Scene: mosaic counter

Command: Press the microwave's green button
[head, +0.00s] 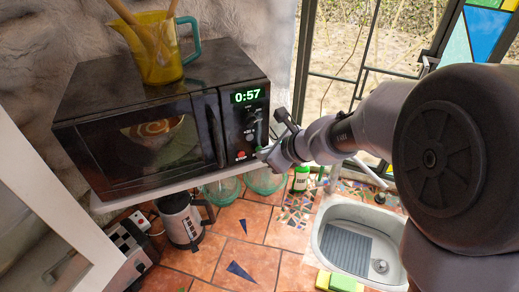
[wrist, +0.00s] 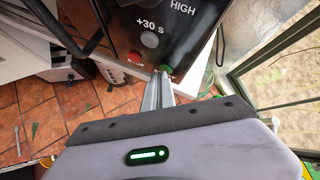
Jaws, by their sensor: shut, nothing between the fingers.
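The black microwave (head: 150,130) stands on a shelf at the left of the head view, its door shut and its display (head: 248,95) showing 0:57 in green. In the wrist view its panel (wrist: 190,42) fills the top. The green button (wrist: 168,69) shows there, right at my fingertips and partly covered by them. The red button (wrist: 136,58) is to its left. My gripper (wrist: 162,76) is shut and empty, pointing at the panel's lower edge; in the head view its tip (head: 264,153) hides the green button. I cannot tell whether the tip touches it.
A yellow jug (head: 155,55) with wooden spoons stands on the microwave. A kettle (head: 183,220), glass bowls (head: 265,181) and a green bottle (head: 301,178) stand below. A sink (head: 320,240) is at the lower right, by the window.

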